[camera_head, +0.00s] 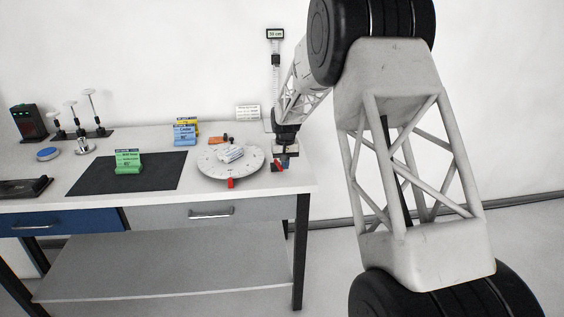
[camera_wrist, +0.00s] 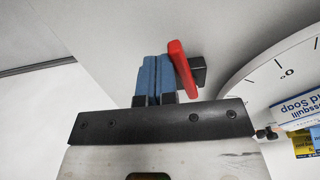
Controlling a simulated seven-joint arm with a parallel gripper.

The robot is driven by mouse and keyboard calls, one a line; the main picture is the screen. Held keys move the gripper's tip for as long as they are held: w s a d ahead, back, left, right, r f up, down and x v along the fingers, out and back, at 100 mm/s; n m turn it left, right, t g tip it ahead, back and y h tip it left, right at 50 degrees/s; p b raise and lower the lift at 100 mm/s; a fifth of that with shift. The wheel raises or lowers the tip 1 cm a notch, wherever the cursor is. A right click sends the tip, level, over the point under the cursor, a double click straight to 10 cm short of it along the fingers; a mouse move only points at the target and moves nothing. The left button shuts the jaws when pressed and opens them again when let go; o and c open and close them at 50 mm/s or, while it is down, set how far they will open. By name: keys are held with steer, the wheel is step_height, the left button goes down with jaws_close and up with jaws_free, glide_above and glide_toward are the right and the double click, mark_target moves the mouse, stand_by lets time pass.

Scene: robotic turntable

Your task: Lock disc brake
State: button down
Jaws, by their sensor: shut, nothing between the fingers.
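The disc brake's red lever (camera_wrist: 181,66) with its black block (camera_wrist: 199,73) stands beside the turntable in the wrist view. The lever also shows at the right of the turntable in the head view (camera_head: 279,165). My gripper (camera_wrist: 153,74) has its blue-padded fingers together with nothing between them. It is just left of the lever in the wrist view; I cannot tell whether they touch. In the head view my gripper (camera_head: 284,154) hangs low over the table's right end. The white turntable disc (camera_head: 212,167) bears tick marks and also shows in the wrist view (camera_wrist: 257,87).
A white soap box (camera_head: 231,154) lies on the disc. A red piece (camera_head: 231,183) sits at the disc's front edge. Blue (camera_head: 185,134) and green (camera_head: 128,162) boxes stand to the left, the green one on a dark mat (camera_head: 88,175). The table's right edge is close to my gripper.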

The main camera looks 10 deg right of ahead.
steer(key=shift+s+a, duration=0.2)
steer(key=shift+a, duration=0.3)
steer(key=shift+r, duration=0.15)
step_height(320, 180, up, 7)
stand_by(1.2)
